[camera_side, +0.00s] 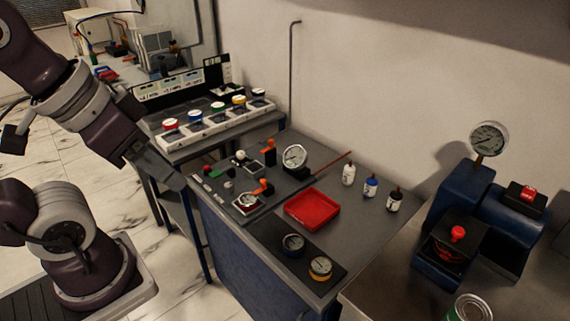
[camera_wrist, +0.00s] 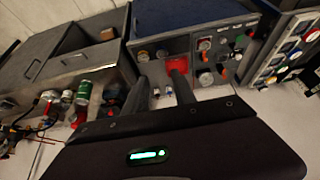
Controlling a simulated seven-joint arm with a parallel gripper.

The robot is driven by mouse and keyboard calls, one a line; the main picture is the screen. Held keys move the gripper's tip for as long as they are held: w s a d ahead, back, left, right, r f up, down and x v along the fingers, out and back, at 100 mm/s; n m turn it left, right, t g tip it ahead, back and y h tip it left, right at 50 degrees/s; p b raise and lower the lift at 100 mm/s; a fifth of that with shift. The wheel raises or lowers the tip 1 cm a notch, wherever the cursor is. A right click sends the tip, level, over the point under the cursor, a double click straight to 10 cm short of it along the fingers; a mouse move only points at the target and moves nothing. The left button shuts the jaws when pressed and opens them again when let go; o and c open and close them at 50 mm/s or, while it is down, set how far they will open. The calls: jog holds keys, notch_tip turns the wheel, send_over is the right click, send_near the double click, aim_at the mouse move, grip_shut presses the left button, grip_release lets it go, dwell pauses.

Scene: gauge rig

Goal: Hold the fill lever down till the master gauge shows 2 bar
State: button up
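My gripper (camera_side: 170,172) hangs at the left of the gauge bench in the side view, apart from everything on it. Its two dark fingers show spread and empty in the wrist view (camera_wrist: 160,92). A round white-faced gauge (camera_side: 294,157) stands tilted at the back of the bench; its reading is too small to tell. Two orange-red handles, a rear one (camera_side: 269,147) and a front one (camera_side: 265,186), sit on the dark panel left of this gauge. Another dial gauge (camera_side: 489,138) tops a blue unit at the right. I cannot tell which handle is the fill lever or which gauge is the master.
A red tray (camera_side: 313,209) lies mid-bench. Two loose gauges, one dark (camera_side: 293,244) and one yellow-rimmed (camera_side: 320,267), lie on a black mat in front. Several small bottles (camera_side: 371,186) stand behind. A console with coloured knobs (camera_side: 218,117) stands on a table beyond. A can (camera_side: 469,308) is at the lower right.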

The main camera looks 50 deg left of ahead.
jog(key=w, duration=0.1)
jog(key=w+a+r+n, duration=0.1)
jog(key=w, duration=0.1)
jog(key=w+r+n, duration=0.1)
jog(key=shift+w+a+g, duration=0.2)
jog(key=shift+w+g, duration=0.05)
jog(key=shift+g, duration=0.15)
grip_shut()
jog(key=w+a+f+n+g, duration=0.25)
jog(key=w+a+n, duration=0.65)
jog(key=w+a, duration=0.7)
jog(key=w+a+f+n+g, duration=0.1)
jog(key=w+a+f+n, duration=0.1)
jog(key=a+f, duration=0.7)
jog(key=w+a+f+n+g, duration=0.1)
jog(key=w+a+f+n, duration=0.2)
jog(key=a+f, duration=0.6)
jog(key=shift+a+f+n, duration=0.4)
jog(key=shift+a+n, duration=0.4)
jog(key=shift+n, duration=0.2)
